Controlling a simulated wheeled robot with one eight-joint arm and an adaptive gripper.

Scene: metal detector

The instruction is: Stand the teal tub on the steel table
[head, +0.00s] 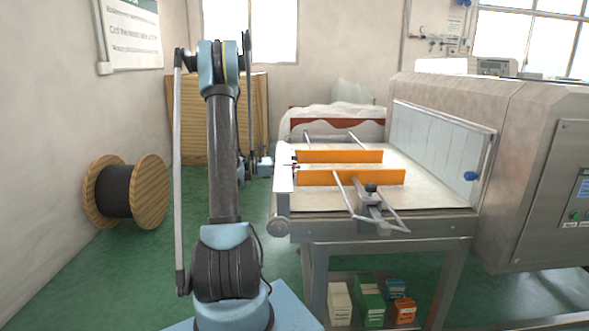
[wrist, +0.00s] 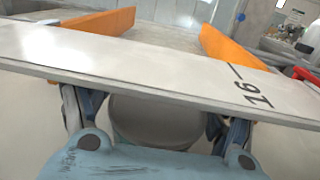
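I cannot make out a teal tub in either view. A steel-framed table (head: 440,226) carrying a pale conveyor bed stands right of centre in the head view; I cannot tell if it is the steel table meant. My gripper (head: 265,167) is small, beyond my arm, at the left end of that bed. In the wrist view my gripper (wrist: 157,122) has its two fingers well apart, with a grey rounded thing between them that I cannot identify. A white panel marked 16 (wrist: 190,72) crosses in front and hides the fingertips.
Two orange guide rails (head: 350,177) run along the bed, with metal rods and a clamp. The large metal detector housing (head: 540,125) blocks the right. Several small boxes (head: 370,300) stand on the shelf below. A cable spool (head: 127,190) stands left; green floor between is clear.

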